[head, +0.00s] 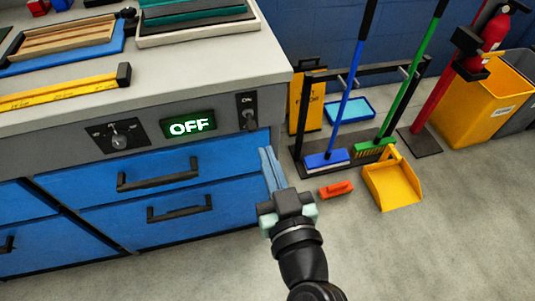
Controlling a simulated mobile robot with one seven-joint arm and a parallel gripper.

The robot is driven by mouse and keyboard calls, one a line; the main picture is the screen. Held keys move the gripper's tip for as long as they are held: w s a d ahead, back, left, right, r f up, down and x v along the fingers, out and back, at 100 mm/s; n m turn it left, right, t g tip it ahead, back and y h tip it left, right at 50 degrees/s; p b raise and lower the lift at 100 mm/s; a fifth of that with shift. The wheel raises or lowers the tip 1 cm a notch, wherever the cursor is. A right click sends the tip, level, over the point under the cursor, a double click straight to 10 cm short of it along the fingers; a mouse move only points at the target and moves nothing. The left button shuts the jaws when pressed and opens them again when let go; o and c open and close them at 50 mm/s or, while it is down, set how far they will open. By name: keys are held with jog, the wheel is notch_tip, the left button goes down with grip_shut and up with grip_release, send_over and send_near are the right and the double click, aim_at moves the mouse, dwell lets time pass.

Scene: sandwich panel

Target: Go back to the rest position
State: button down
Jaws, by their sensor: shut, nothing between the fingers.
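My gripper (268,152) shows in the middle of the head view, in front of the right end of the blue drawers (185,190). Its two pale blue fingers lie together, shut with nothing between them. They point up and away from me, towards the counter's front edge. My dark arm comes in from the bottom of the picture, over the floor. Whether the fingertips touch the drawer front, I cannot tell.
The grey counter (215,65) carries trays and a yellow level (60,92). Its front has a dial (120,139), a green OFF sign (188,124) and a switch (248,115). Floor in front is clear.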

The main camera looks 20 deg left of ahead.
jog(key=w+d+r+m+t+h, duration=0.1)
jog(key=w+d+r+t, duration=0.1)
jog(key=r, duration=0.6)
jog(key=w+d+r+t+h, duration=0.1)
jog(key=d+r+t, duration=0.15)
jog(key=r, duration=0.55)
jog(key=w+d+r+m+t+h, duration=0.1)
jog(key=w+r+t+h, duration=0.1)
jog(key=r, duration=0.7)
jog(key=s+d+r+m+t+h+p, duration=0.1)
jog(key=s+d+r+m+t+h, duration=0.15)
jog(key=r, duration=0.45)
jog(key=s+d+r+m+t+h, duration=0.1)
jog(key=s+r+t, duration=0.15)
jog(key=r, duration=0.45)
jog(key=s+d+r+m+t+h+p, duration=0.1)
jog(key=s+d+r+m+t+h, duration=0.1)
jog(key=s+r, duration=0.35)
notch_tip(320, 180, up, 26)
jog(key=w+p, duration=0.2)
jog(key=p, duration=2.3)
jog(key=shift+a+r+n, duration=0.2)
jog(key=shift+a+n, duration=0.1)
jog(key=shift+n, duration=0.05)
jog(key=shift+a+f+g, duration=0.1)
jog(key=shift+a+g, duration=0.05)
jog(key=shift+g, duration=0.1)
